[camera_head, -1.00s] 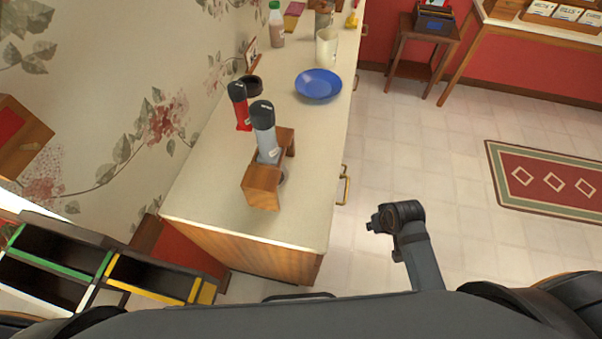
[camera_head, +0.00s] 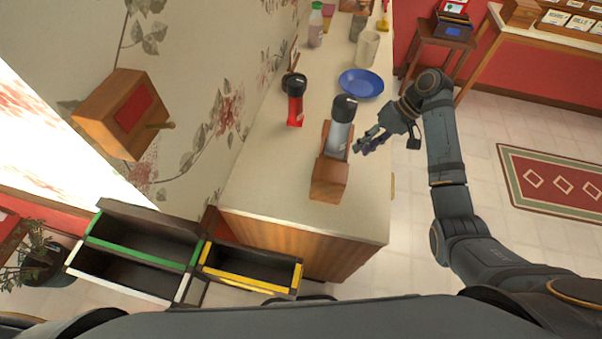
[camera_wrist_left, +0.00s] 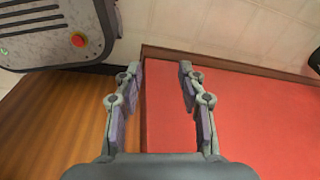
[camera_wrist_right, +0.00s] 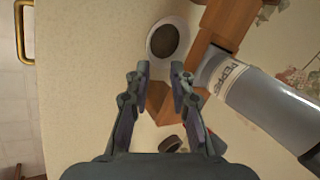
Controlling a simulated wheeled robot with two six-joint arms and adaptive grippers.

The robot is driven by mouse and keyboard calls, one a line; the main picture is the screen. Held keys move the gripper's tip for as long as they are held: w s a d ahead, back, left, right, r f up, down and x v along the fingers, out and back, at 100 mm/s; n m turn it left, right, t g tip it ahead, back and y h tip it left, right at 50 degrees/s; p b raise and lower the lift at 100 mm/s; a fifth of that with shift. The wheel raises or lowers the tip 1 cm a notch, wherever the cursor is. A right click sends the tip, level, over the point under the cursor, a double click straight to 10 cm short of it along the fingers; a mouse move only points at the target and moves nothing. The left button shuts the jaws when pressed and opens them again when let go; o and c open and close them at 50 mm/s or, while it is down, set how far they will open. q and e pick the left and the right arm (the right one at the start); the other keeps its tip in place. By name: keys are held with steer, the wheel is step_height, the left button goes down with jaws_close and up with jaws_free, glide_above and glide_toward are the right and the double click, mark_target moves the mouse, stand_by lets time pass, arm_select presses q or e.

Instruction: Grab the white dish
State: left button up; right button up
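A small white dish (camera_wrist_right: 153,40) with a dark round middle sits on the counter in the right wrist view, beside the wooden stand (camera_wrist_right: 222,22) and the grey pepper mill (camera_wrist_right: 262,95). I cannot make it out in the head view. My right gripper (camera_head: 360,143) is open and empty above the counter's right edge, near the mill. In the right wrist view its fingertips (camera_wrist_right: 160,72) are spread, with the dish just beyond them. My left gripper (camera_wrist_left: 160,75) is open and empty over a red surface; it is outside the head view.
The stand (camera_head: 329,178) and mill (camera_head: 341,125) are close to my right gripper. A red mill (camera_head: 295,104), blue plate (camera_head: 361,83) and white mug (camera_head: 367,48) stand farther back on the counter (camera_head: 263,190). Open drawers (camera_head: 250,268) stand at lower left.

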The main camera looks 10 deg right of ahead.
steer(key=f, duration=0.1)
steer(key=d+f, duration=0.1)
steer(key=f, duration=0.1)
steer(key=f+p, duration=0.1)
steer(key=shift+w+d+f, duration=0.1)
steer(key=shift+d+f, duration=0.05)
steer(key=shift+d, duration=0.15)
steer(key=shift+a+f, duration=0.2)
steer(key=shift+a, duration=0.35)
steer(key=shift+a+f, duration=0.15)
steer(key=shift+a, duration=0.35)
steer(key=shift+s+a+f+p, duration=0.25)
steer(key=shift+s+a+p, duration=0.1)
steer(key=shift+a+p, duration=0.1)
steer(key=p+x, duration=0.1)
steer(key=x, duration=0.2)
steer(key=shift+f, duration=0.4)
steer(key=shift+s+a+f, duration=0.1)
steer(key=shift+a+f, duration=0.05)
steer(key=shift+f, duration=0.05)
arm_select(q)
steer(key=d+r, duration=0.1)
steer(key=d, duration=0.1)
steer(key=d+r, duration=0.2)
steer(key=shift+d+r, duration=0.15)
steer(key=shift+r, duration=0.1)
arm_select(e)
jaws_close()
